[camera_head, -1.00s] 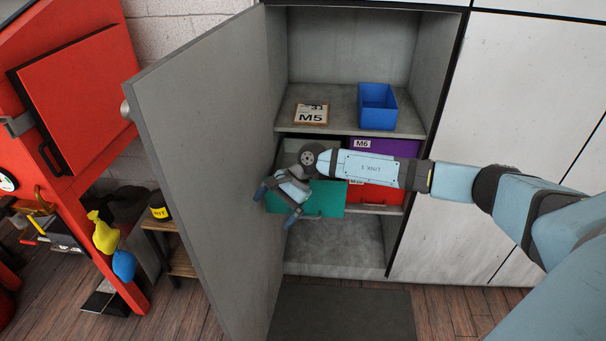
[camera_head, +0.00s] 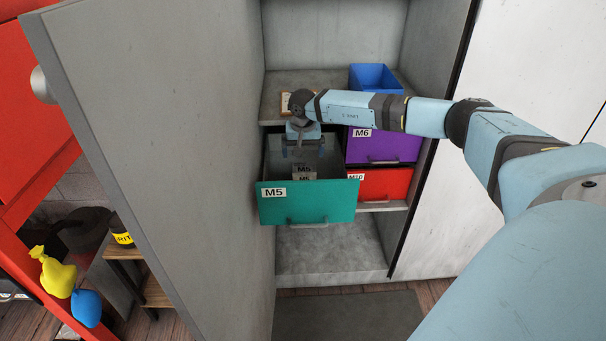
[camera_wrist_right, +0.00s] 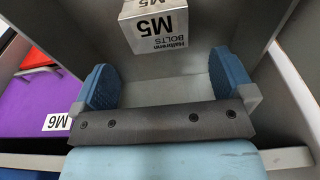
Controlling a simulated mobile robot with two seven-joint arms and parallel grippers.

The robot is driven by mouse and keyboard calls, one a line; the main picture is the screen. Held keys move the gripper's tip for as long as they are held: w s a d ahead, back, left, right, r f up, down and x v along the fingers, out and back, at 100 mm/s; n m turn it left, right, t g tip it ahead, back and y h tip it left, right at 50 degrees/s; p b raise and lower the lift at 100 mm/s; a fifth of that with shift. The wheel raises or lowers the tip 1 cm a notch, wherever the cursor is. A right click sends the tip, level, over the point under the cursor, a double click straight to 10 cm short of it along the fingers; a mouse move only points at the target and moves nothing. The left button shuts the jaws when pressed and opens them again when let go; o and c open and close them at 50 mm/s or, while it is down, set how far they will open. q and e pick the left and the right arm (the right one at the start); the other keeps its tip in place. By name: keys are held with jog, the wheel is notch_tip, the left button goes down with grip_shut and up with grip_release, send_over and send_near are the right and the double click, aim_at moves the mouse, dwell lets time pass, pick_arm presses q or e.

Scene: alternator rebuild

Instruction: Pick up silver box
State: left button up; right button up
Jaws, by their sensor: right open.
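The silver box (camera_head: 304,172), marked M5, lies inside the pulled-out teal drawer (camera_head: 330,208). In the right wrist view the box (camera_wrist_right: 155,30) shows its printed label at the top, beyond the fingers. My right gripper (camera_head: 303,150) is over the drawer, behind the box in the head view. Its blue fingers (camera_wrist_right: 165,82) are spread apart with nothing between them. The box is apart from both fingers in the wrist view. My left gripper is not in view.
The grey cabinet door (camera_head: 165,150) stands open at the left. A purple M6 drawer (camera_head: 385,147) and a red M10 drawer (camera_head: 385,185) are right of the teal one. A blue bin (camera_head: 374,77) sits on the shelf above. The bottom compartment is empty.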

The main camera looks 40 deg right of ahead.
aim_at(304, 167)
notch_tip(304, 167, down, 3)
jog(key=shift+w+r, duration=0.15)
jog(key=f, duration=0.5)
jog(key=shift+d+f+b, duration=0.1)
jog(key=shift+d+b, duration=0.1)
jog(key=shift+b, duration=0.15)
jog(key=c, duration=1)
